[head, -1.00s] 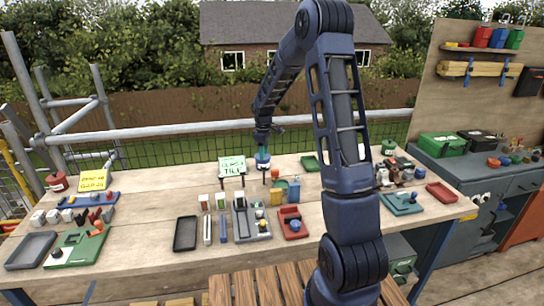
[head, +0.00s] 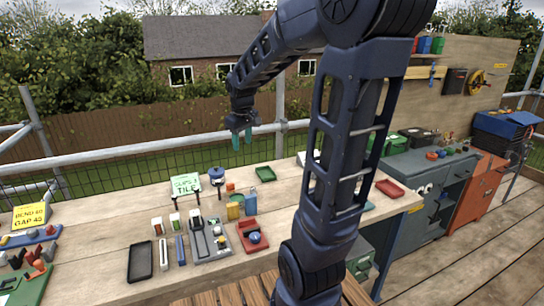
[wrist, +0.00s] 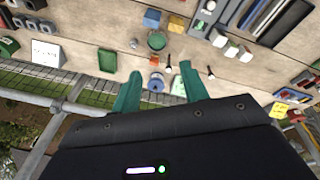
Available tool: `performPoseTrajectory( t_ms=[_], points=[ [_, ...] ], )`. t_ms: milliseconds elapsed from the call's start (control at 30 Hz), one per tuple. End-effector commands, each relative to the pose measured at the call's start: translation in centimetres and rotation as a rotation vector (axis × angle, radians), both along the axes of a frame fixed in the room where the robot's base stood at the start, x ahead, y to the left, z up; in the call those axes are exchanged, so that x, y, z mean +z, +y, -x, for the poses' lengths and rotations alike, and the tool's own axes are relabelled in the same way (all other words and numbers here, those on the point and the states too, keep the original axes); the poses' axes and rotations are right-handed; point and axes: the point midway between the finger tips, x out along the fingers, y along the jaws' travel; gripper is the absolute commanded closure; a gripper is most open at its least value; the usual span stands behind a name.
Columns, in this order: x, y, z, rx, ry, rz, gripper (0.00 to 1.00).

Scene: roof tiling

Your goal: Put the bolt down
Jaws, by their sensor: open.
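My gripper (head: 240,136) hangs in the air above the far side of the bench, near the scaffold rail. Its two teal fingers are apart with nothing between them; they also show in the wrist view (wrist: 160,74). The tin also shows in the wrist view (wrist: 155,83), between and beyond the fingers. I cannot make out a bolt for certain; the tin's inside is not clear.
A red tray (head: 252,236), a grey holder (head: 207,241) and a black tray (head: 142,263) lie nearer. The scaffold rail (head: 130,151) runs behind the bench.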

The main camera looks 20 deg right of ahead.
Motion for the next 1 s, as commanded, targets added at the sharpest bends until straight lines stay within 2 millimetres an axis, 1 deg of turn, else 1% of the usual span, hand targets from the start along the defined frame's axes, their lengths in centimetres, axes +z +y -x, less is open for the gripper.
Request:
performPoseTrajectory(
  t_ms=[33,100,300,467,600,700,800,900,1000],
  points=[
    [0.7,-0.3,1.4,-0.029,-0.017,-0.007,0.56],
    [1.4,-0.7,3.3,-0.075,-0.035,-0.019,0.56],
    [2.6,-1.7,8.6,-0.203,-0.085,-0.058,0.56],
    [2.9,-2.3,12.7,-0.301,-0.125,-0.095,0.56],
    [2.8,-2.7,15.9,-0.382,-0.153,-0.128,0.56],
    [2.5,-2.9,17.6,-0.424,-0.168,-0.147,0.56],
    [2.4,-3.0,18.7,-0.454,-0.179,-0.161,0.56],
    [2.2,-3.1,19.2,-0.467,-0.183,-0.168,0.56],
    [2.2,-3.1,19.3,-0.473,-0.184,-0.17,0.56]
  ],
)
